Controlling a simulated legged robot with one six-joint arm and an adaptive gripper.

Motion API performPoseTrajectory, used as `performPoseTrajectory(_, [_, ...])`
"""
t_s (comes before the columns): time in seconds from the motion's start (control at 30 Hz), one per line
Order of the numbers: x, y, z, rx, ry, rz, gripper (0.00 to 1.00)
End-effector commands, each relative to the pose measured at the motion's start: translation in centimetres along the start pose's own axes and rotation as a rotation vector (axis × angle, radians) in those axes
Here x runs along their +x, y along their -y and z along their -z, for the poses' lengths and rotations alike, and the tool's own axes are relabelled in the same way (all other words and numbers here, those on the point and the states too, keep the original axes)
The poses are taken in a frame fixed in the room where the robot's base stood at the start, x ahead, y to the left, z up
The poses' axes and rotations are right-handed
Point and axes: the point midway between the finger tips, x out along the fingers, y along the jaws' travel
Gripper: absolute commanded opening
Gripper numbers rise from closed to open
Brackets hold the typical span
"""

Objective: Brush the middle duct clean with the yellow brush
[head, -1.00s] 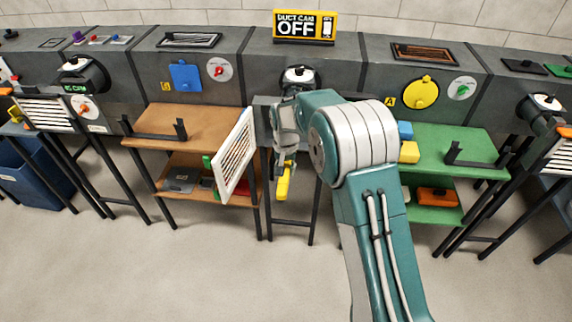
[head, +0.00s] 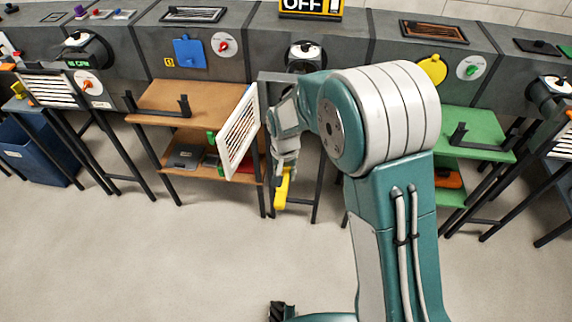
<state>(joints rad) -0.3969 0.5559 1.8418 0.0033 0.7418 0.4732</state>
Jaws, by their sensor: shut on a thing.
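My gripper (head: 285,160) hangs in the centre of the head view, shut on the yellow brush (head: 282,188). The brush's yellow part points downward below the fingers, and its bristle end cannot be made out. The middle duct (head: 306,54) is a round dark collar with a white-topped fitting on the grey cabinet front, above and behind my gripper. The brush is apart from it. A white slatted grille (head: 239,132) stands swung out just left of my gripper. My arm hides part of the middle duct's front and what lies below it.
A brown shelf (head: 215,97) with an upright black bracket is at left, and a green shelf (head: 470,125) at right. Thin dark legs stand under the middle duct. A sign (head: 311,6) reading OFF tops the cabinet. The floor in front is clear.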

Motion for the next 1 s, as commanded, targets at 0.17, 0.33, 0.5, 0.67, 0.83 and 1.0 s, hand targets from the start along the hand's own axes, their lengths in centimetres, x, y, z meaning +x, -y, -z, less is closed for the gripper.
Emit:
performPoseTrajectory(0.17, [-0.1,0.0,-1.9,-0.002,-0.001,0.0,0.0])
performPoseTrajectory(0.33, [-0.1,0.0,-3.6,-0.001,0.0,0.0,0.0])
performPoseTrajectory(0.5, [-0.1,0.0,-5.4,-0.002,0.001,0.0,0.0])
performPoseTrajectory(0.67, [-0.1,0.0,-7.0,-0.001,0.0,0.0,0.0])
performPoseTrajectory(0.83, [0.0,0.0,-8.7,-0.002,0.0,0.0,0.0])
performPoseTrajectory(1.0, [0.0,0.0,-10.5,-0.003,0.001,0.0,0.0])
